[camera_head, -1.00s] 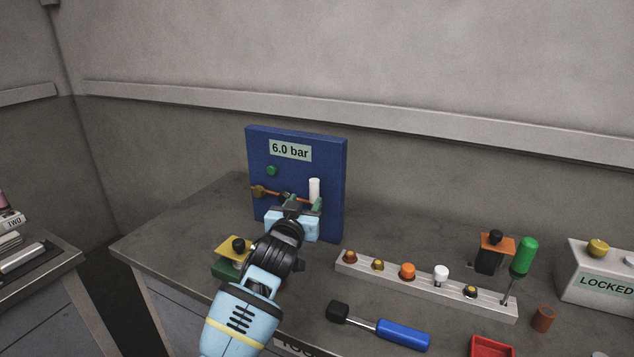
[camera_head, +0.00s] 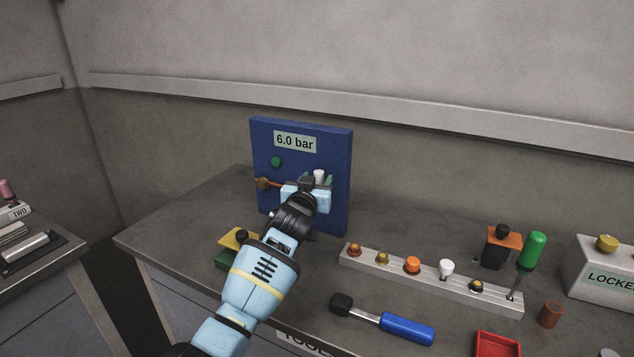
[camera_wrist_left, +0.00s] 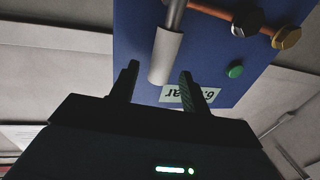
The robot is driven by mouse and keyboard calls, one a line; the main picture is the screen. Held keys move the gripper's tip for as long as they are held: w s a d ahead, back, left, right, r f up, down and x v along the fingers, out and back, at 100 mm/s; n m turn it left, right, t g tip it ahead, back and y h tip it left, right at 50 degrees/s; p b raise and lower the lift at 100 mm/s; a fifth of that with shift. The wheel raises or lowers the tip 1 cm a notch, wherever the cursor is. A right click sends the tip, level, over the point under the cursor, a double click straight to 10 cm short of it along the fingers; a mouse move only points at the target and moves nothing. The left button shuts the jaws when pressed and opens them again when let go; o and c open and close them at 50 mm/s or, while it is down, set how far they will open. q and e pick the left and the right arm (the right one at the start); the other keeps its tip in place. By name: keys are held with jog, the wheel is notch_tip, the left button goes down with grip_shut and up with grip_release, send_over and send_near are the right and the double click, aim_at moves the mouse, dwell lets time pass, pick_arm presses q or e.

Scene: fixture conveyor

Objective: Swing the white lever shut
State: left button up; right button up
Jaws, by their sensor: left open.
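The white lever (camera_head: 319,176) stands upright on the front of a blue panel (camera_head: 338,215) marked "6.0 bar"; my gripper hides its lower part. In the left wrist view the white lever (camera_wrist_left: 166,58) is a pale sleeve on a grey rod, lying between the two fingers. My left gripper (camera_head: 317,183) is at the panel front, around the lever. In the left wrist view my left gripper (camera_wrist_left: 159,72) is open, with a gap on both sides of the sleeve. I cannot tell if either finger touches it. My right gripper is out of view.
A copper pipe with a brass fitting (camera_head: 263,183) and a green button (camera_head: 276,161) are on the panel. A grey rail of knobs (camera_head: 400,276), a blue-handled tool (camera_head: 405,330) and a red tray (camera_head: 497,345) lie to the right. A yellow-topped block is beside my arm.

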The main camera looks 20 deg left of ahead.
pick_arm(q)
jog(key=shift+w, duration=0.2)
grip_shut()
dwell(0.3)
